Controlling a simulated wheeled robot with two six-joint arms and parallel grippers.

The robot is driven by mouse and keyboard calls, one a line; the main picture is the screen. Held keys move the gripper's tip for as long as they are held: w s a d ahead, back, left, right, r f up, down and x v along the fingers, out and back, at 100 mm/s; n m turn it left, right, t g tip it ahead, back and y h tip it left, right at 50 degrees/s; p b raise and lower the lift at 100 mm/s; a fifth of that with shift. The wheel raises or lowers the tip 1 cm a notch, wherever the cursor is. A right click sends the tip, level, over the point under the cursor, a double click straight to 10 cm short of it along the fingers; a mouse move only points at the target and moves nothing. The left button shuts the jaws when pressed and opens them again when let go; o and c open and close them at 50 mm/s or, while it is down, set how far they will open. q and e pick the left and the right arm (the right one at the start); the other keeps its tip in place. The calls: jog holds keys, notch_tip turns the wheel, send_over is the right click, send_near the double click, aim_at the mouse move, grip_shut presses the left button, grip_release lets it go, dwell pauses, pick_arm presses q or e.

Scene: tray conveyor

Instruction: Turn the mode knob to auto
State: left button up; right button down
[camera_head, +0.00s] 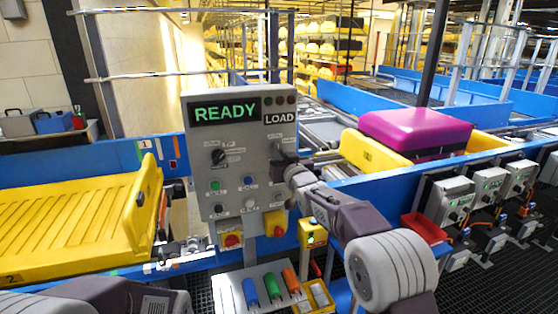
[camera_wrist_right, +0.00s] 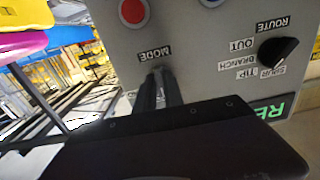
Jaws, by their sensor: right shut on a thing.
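The grey control panel (camera_head: 240,165) stands upright in the middle of the head view, with a green READY display (camera_head: 226,109) and a LOAD sign (camera_head: 279,118). My right gripper (camera_head: 284,160) is at the panel's right side, below LOAD. In the right wrist view, which shows the panel upside down, its fingers (camera_wrist_right: 158,90) are closed together at the panel face beside the MODE label (camera_wrist_right: 154,53). They are shut on the mode knob, which they hide; its pointer direction cannot be told. My left gripper is not in view.
A black route knob (camera_wrist_right: 278,51) shows beside the gripper. The panel also has buttons, such as a red one (camera_wrist_right: 132,11). A yellow tray (camera_head: 75,225) lies left, and a magenta case (camera_head: 415,130) sits in another yellow tray at right.

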jog(key=shift+r+n, duration=0.3)
jog(key=c, duration=1.4)
grip_release()
jog(key=shift+c, duration=0.2)
jog(key=shift+s+d, duration=0.1)
jog(key=shift+s, duration=0.05)
jog(key=shift+f, duration=0.1)
jog(key=b+v, duration=0.4)
jog(key=v, duration=0.5)
jog(key=shift+b, duration=0.35)
